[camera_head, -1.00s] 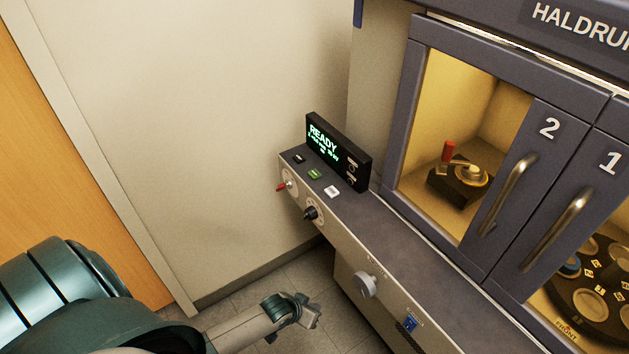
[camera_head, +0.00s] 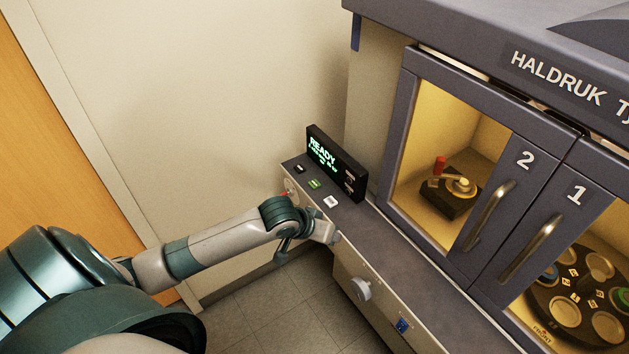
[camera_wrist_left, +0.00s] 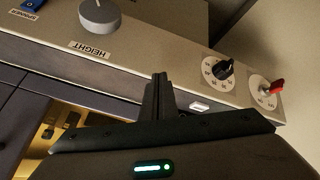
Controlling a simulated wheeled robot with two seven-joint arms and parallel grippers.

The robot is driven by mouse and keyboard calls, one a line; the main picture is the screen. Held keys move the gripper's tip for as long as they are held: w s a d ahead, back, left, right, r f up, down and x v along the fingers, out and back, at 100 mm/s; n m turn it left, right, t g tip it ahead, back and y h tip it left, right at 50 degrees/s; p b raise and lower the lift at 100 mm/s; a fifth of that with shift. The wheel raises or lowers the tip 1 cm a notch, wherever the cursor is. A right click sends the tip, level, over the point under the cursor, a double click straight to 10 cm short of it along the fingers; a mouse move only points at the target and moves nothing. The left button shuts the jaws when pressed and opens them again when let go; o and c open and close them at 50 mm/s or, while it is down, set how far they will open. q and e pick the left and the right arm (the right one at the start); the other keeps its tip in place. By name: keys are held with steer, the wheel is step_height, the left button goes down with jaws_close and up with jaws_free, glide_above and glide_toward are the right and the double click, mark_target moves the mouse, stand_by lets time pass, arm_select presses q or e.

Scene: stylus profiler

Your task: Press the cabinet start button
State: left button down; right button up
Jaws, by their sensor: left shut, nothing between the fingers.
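The cabinet (camera_head: 420,60) has a ledge with a row of small buttons: a black one (camera_head: 299,169), a green one (camera_head: 314,184) and a white one (camera_head: 331,202). Their labels are too small to read, so I cannot tell which is the start button. My left gripper (camera_head: 334,238) is in front of the ledge's front panel, below and to the right of the white button. Its fingers are shut and empty in the left wrist view (camera_wrist_left: 160,92), over the front panel between the HEIGHT knob (camera_wrist_left: 99,16) and a black dial (camera_wrist_left: 224,69). My right gripper is out of view.
A display (camera_head: 335,163) reading READY stands behind the buttons. A red-tipped lever (camera_wrist_left: 272,88) sits beside the black dial. Doors 2 (camera_head: 490,215) and 1 (camera_head: 528,245) are shut. A blue switch (camera_head: 403,326) is on the front panel.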

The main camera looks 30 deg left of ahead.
arm_select(q)
steer(key=shift+n+t, duration=0.3)
steer(key=shift+n, duration=0.6)
steer(key=w+a+r, duration=0.1)
steer(key=w+a, duration=0.1)
steer(key=w+a+r, duration=0.1)
steer(key=w+a, duration=0.1)
steer(key=w+a+r, duration=0.1)
steer(key=w, duration=0.1)
steer(key=shift+w+a+r, duration=0.3)
steer(key=shift+a+r, duration=0.05)
steer(key=shift+a, duration=0.05)
steer(key=w+a+r+n+t, duration=0.1)
steer(key=w+a+r+n, duration=0.2)
steer(key=w+a+r, duration=0.4)
steer(key=a, duration=0.2)
steer(key=shift+a+r+n+y, duration=0.3)
steer(key=shift+a+r+y, duration=0.05)
steer(key=shift+r+y, duration=0.05)
steer(key=shift+f, duration=0.1)
steer(key=b, duration=0.8)
glide_above(312, 186)
step_height(312, 186, down, 7)
steer(key=shift+a+r, duration=0.1)
steer(key=shift+r, duration=0.1)
steer(key=shift+f, duration=1.05)
steer(key=shift+f+p, duration=0.3)
steer(key=shift+f, duration=0.05)
